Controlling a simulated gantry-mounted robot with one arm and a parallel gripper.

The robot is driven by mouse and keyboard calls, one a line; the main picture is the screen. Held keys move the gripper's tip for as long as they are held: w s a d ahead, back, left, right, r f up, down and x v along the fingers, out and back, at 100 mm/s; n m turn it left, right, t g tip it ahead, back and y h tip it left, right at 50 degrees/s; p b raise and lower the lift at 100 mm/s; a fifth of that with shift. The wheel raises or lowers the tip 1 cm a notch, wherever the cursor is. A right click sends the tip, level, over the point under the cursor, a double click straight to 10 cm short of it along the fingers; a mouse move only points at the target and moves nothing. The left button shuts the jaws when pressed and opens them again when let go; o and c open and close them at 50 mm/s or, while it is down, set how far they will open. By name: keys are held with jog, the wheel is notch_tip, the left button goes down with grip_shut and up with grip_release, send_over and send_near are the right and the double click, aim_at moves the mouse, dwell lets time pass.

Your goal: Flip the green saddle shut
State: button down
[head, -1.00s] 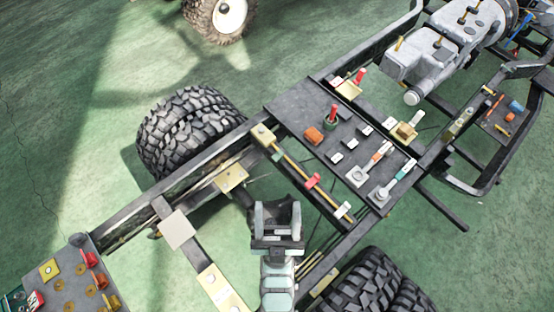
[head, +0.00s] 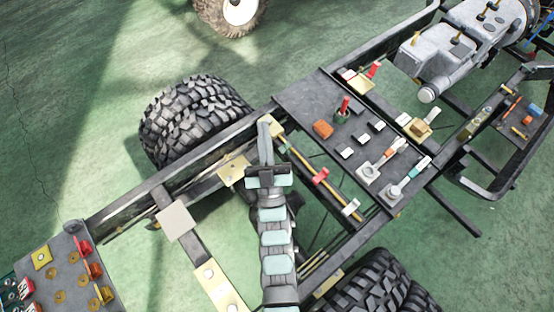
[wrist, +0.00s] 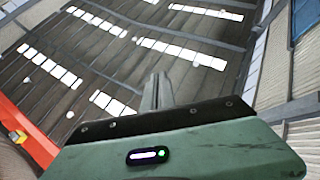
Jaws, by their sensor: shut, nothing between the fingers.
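The green saddle (head: 283,149) is a small green piece near the upper-left end of a brass rod (head: 300,160), partly hidden beside my fingers. It is too small to tell how far it stands open. A red saddle (head: 321,176) and a white saddle (head: 351,207) sit further down the same rod. My gripper (head: 264,122) is shut and empty, with its fingers just left of the green saddle; I cannot tell whether they touch it. In the wrist view my shut fingers (wrist: 158,92) point up toward the roof, and no saddle shows.
A dark plate (head: 310,100) with levers, an orange block (head: 323,129) and white clips lies right of the rod. A brass block (head: 272,126) sits at the rod's upper end. Frame rails and large tyres (head: 190,118) flank the area.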

aim_at(286, 150)
jog(key=w+a+f+n+g+h+b, duration=0.1)
jog(key=w+a+f+g+b, duration=0.2)
jog(key=f, duration=0.4)
jog(key=w+f+g+b, duration=0.3)
jog(key=w+f, duration=0.3)
jog(key=f, duration=0.2)
jog(key=w+a+f+n+g+h+b, duration=0.1)
jog(key=w+a+f+g+b, duration=0.2)
jog(key=f, duration=0.4)
jog(key=s+d+f+g+h+b, duration=0.1)
jog(key=d+f+g+h+b, duration=0.1)
jog(key=f, duration=0.5)
jog(key=s+d+f+g+h+b, duration=0.1)
jog(key=d+f+g+h+b, duration=0.1)
jog(key=f+g+b, duration=0.3)
notch_tip(286, 150, down, 3)
jog(key=shift+s+f+n+g+b, duration=0.2)
jog(key=shift+n+g+b, duration=0.1)
jog(key=shift+g, duration=0.2)
jog(key=shift+d, duration=0.1)
jog(key=w+d+f, duration=0.4)
jog(key=w+f, duration=0.3)
jog(key=w, duration=0.2)
